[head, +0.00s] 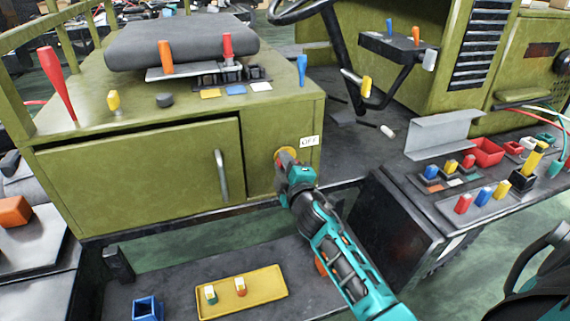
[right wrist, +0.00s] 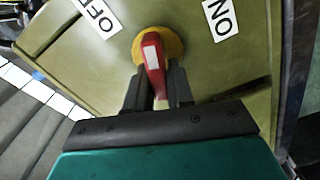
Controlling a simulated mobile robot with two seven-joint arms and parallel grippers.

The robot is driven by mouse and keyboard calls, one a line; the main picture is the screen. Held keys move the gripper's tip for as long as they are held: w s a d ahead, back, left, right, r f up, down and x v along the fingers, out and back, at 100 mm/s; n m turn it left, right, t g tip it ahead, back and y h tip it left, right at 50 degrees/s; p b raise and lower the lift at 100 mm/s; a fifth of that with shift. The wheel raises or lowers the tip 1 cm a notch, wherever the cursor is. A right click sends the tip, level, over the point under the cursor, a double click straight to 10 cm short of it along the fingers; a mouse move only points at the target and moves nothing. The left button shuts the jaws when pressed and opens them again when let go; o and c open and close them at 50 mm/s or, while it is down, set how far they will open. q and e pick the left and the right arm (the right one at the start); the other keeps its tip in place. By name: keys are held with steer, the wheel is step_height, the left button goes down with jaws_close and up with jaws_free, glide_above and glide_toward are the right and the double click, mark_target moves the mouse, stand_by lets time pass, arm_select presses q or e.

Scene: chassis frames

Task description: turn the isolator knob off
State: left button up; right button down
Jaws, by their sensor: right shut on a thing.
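The isolator knob is a red handle on a round yellow plate (head: 285,153) on the front of the green cabinet (head: 150,175), right of its door. In the right wrist view the red knob (right wrist: 152,58) points between my gripper's fingers, with a pale stripe on it. An OFF label (head: 309,141) is beside it in the head view; the wrist view shows OFF (right wrist: 97,16) to the left and an ON label (right wrist: 221,18) to the right. My right gripper (head: 290,166) is shut on the knob; it also shows in the right wrist view (right wrist: 157,85). My left gripper is not in view.
The cabinet door has a grey handle (head: 222,175). A yellow tray (head: 242,291) with two small pieces lies on the low dark step. A side shelf at right holds several coloured pegs and a red bin (head: 487,151). A red lever (head: 57,84) stands at the cabinet's left.

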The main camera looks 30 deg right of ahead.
steer(key=shift+f+n, duration=0.15)
steer(key=shift+n, duration=0.8)
steer(key=shift+f+n, duration=0.15)
steer(key=shift+n, duration=0.8)
steer(key=c, duration=1.1)
jaws_free()
steer(key=shift+s+a, duration=0.1)
steer(key=b+v, duration=0.1)
steer(key=v, duration=1.1)
steer(key=shift+s, duration=0.4)
steer(key=s+a+f+m+g+y, duration=0.2)
steer(key=s+a+f+m, duration=0.2)
steer(key=f, duration=0.1)
steer(key=s+a+f+m+g+y, duration=0.2)
steer(key=s+a+f+m, duration=0.2)
steer(key=s+f, duration=0.1)
steer(key=s+a+f+m+g+y+p, duration=0.1)
steer(key=s+a+f+m+g+y, duration=0.1)
steer(key=s+a+f+m, duration=0.2)
steer(key=shift+s+a+f+m+g+y, duration=0.1)
steer(key=shift+a+f+m+g+y, duration=0.1)
steer(key=shift+f, duration=0.5)
steer(key=shift+s+a+f+m+g+y, duration=0.1)
steer(key=shift+a+f, duration=0.1)
steer(key=shift+f, duration=0.55)
